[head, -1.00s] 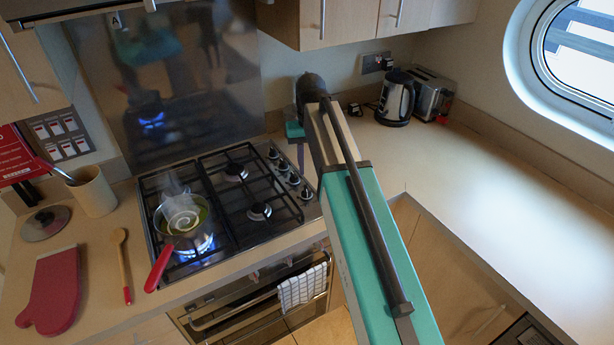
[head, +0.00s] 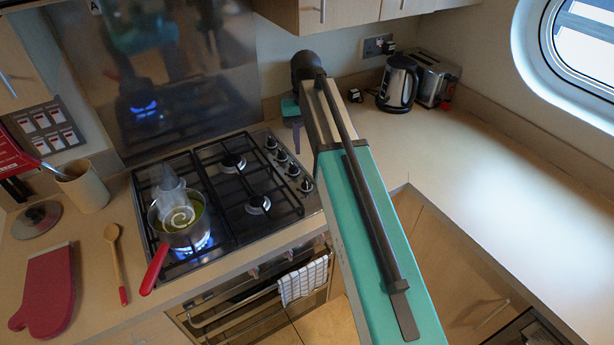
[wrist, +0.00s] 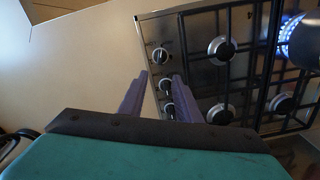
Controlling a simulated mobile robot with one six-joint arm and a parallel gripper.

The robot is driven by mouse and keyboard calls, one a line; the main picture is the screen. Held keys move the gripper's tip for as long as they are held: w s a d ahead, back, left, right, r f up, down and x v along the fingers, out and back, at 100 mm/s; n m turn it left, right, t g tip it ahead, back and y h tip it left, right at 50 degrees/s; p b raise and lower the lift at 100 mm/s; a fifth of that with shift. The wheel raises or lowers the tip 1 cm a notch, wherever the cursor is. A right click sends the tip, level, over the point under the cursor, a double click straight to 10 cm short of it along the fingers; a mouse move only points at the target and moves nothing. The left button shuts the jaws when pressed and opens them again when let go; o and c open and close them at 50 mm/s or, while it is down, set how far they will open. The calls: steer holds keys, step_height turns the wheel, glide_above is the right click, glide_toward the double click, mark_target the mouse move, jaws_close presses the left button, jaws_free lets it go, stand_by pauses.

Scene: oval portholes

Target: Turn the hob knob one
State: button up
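The black gas hob (head: 222,205) has a column of several dark knobs along its right side, such as the rear knob (head: 271,143) and front knob (head: 306,185). Which one is knob one cannot be told. In the wrist view, my gripper (wrist: 157,96) is open, its two purple fingers apart and empty. Knobs show beyond and between the fingers, including an upper knob (wrist: 160,55) and a middle knob (wrist: 165,85); contact is not visible. In the head view, my gripper (head: 295,125) is mostly hidden behind my arm, near the hob's right rear corner.
A steaming pan (head: 178,220) with a red handle sits over a lit blue flame at front left. A kettle (head: 398,84) and toaster (head: 435,78) stand at the back right. A wooden spoon (head: 116,262) and red mitt (head: 46,292) lie left.

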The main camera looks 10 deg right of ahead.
mark_target(306, 180)
steer(key=shift+s+f+b, duration=0.1)
steer(key=shift+f+b, duration=4.2)
steer(key=shift+f, duration=2.35)
steer(key=shift+c, duration=0.3)
jaws_close()
